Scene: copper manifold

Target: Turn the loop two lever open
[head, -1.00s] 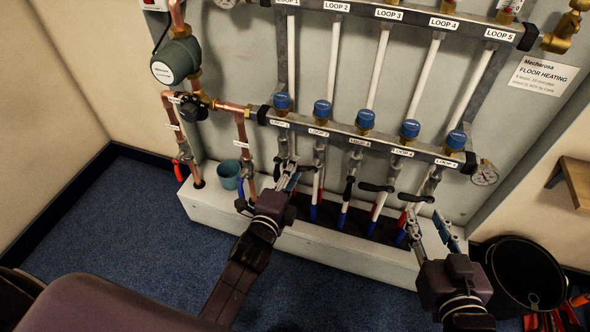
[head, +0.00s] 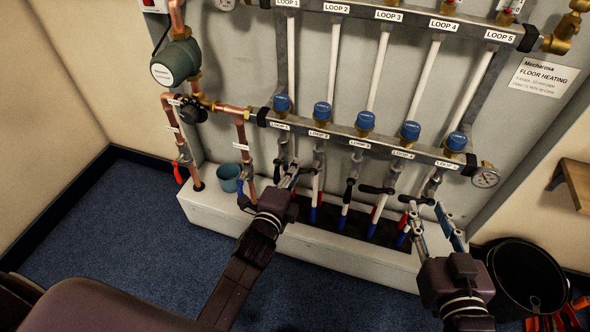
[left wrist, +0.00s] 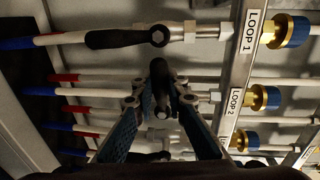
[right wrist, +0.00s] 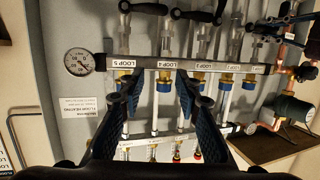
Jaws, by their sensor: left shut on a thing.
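The loop two valve sits under the LOOP 2 label (left wrist: 235,104) in the left wrist view. Its black lever (left wrist: 159,78) stands across the pipe, between the fingertips of my left gripper (left wrist: 160,103). My left gripper also shows in the head view (head: 289,180), low at the left valves, where its fingers hide most of that lever. It is shut on the lever. My right gripper (head: 432,217) is in front of the lower right of the manifold. In the right wrist view its fingers (right wrist: 155,84) are apart with nothing held.
The loop one lever (left wrist: 122,38) lies along its pipe, close beside my left gripper. The loop three lever (head: 349,190) points along its pipe; the loop four lever (head: 375,189) lies crosswise. A black bucket (head: 525,275) stands on the floor at right.

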